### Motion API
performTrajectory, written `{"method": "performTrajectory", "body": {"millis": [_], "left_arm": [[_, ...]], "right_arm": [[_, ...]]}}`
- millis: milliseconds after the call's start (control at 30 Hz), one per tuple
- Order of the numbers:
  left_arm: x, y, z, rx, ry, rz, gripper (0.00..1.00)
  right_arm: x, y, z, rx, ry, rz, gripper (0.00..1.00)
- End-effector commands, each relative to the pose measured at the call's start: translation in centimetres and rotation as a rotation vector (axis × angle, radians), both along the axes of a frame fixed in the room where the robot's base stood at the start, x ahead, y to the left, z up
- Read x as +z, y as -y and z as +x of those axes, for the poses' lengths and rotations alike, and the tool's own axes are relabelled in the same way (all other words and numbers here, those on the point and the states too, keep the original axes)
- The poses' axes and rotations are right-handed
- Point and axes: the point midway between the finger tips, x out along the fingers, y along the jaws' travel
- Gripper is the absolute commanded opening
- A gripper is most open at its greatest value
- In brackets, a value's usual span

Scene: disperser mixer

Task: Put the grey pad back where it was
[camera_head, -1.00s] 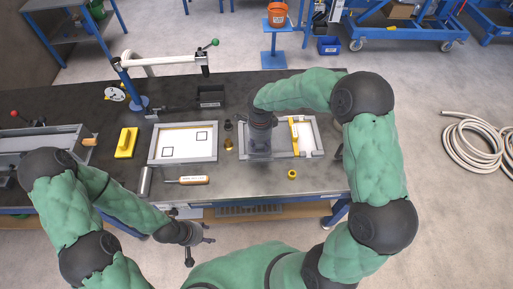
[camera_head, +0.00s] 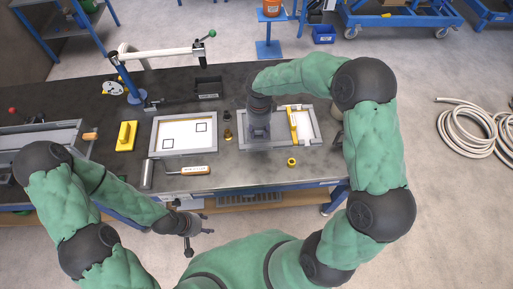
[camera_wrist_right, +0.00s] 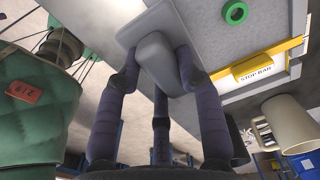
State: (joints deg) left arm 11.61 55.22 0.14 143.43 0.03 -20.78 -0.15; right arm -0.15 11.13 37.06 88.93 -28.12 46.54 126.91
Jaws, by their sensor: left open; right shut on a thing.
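In the right wrist view the grey pad (camera_wrist_right: 133,32) is a flat light-grey plate with a rounded grey handle (camera_wrist_right: 158,60). The fingers of my right gripper (camera_wrist_right: 160,75) are closed around that handle. In the head view my right gripper (camera_head: 258,128) is over the left part of the right-hand grey tray (camera_head: 280,148), and the arm mostly hides the pad. I cannot tell whether the pad touches the tray. My left gripper (camera_head: 190,226) is open and empty, in front of the bench's near edge.
The yellow stop bar (camera_head: 293,124) lies across the right-hand tray. A second tray (camera_head: 184,153), with two black square outlines on white, stands to its left. A screeding-type handled tool (camera_head: 192,170), yellow block (camera_head: 125,136) and yellow ring (camera_head: 292,161) are nearby. A beige cup (camera_wrist_right: 290,122) stands beside the tray.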

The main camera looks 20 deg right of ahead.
Motion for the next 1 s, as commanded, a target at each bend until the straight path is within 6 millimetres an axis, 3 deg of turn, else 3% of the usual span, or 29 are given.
{"method": "performTrajectory", "body": {"millis": [167, 400, 700, 867, 1000], "left_arm": [[-1.1, 0.0, 0.0, 0.0, 0.0, 0.0, 0.52], [-2.9, 0.0, 0.0, 0.0, 0.0, 0.0, 0.52], [-4.4, 0.0, 0.0, 0.0, 0.0, 0.0, 0.52], [-4.7, 0.0, 0.0, 0.0, 0.0, 0.0, 0.52], [-5.1, 0.0, 0.0, 0.0, 0.0, 0.0, 0.52]], "right_arm": [[1.1, -3.5, -2.7, 0.014, 0.005, 0.005, 0.11], [2.5, -9.3, -9.6, 0.031, 0.005, 0.009, 0.11], [2.4, -12.8, -17.3, 0.041, 0.005, 0.003, 0.11], [2.2, -13.2, -19.0, 0.04, 0.002, -0.001, 0.11], [1.6, -13.1, -18.2, 0.037, 0.0, -0.002, 0.11]]}}
